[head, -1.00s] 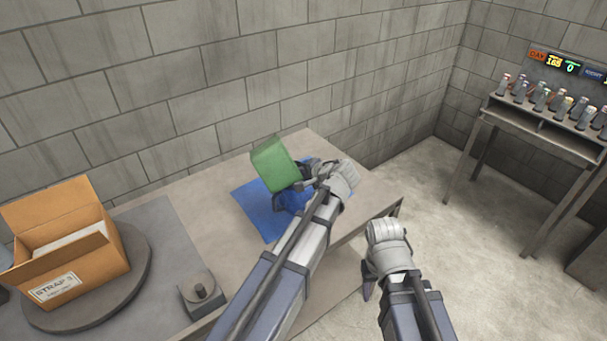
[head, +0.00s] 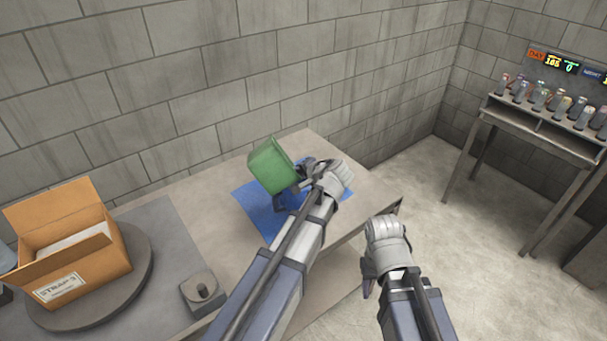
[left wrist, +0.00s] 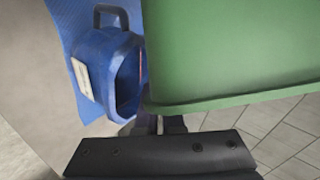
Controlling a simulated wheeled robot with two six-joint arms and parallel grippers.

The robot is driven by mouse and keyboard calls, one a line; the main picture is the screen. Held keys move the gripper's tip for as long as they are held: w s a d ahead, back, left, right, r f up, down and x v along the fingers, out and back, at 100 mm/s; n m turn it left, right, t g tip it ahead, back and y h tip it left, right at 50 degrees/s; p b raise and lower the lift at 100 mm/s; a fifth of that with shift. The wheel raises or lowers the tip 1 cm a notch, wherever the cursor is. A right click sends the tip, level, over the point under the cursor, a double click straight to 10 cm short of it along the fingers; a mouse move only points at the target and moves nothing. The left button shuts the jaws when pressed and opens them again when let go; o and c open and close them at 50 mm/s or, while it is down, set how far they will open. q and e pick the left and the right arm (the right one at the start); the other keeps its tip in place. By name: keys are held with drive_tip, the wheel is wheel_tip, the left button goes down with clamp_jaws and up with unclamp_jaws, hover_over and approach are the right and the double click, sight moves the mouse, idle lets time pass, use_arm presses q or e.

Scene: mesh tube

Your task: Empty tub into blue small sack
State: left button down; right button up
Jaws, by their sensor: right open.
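The blue small sack (left wrist: 118,70), with a handle, a white label and an open mouth, shows beside the tub in the left wrist view. In the head view, the tub and my left arm mostly hide it. The tub's contents cannot be seen. My right gripper (head: 369,288) is open and empty, off the table's front edge.
A blue mat (head: 252,212) lies on the table (head: 190,225) under the tub. A cardboard box (head: 75,265) stands on a round turntable at the left, with a small grey block (head: 203,292) beside it. A rack of bottles (head: 545,125) stands far right.

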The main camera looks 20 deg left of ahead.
use_arm(q)
drive_tip(key=shift+w+d+f+b, duration=0.1)
drive_tip(key=shift+w+f+b, duration=0.05)
drive_tip(key=shift+f+b, duration=0.15)
drive_tip(key=shift+w+d+f+m+g+y+b, duration=0.15)
drive_tip(key=shift+f+m+g+y+b, duration=0.2)
drive_tip(key=shift+b, duration=0.3)
drive_tip(key=shift+w+d+m+y, duration=0.1)
drive_tip(key=shift+d+m+y, duration=0.1)
drive_tip(key=shift+m+y, duration=0.05)
idle(6.8)
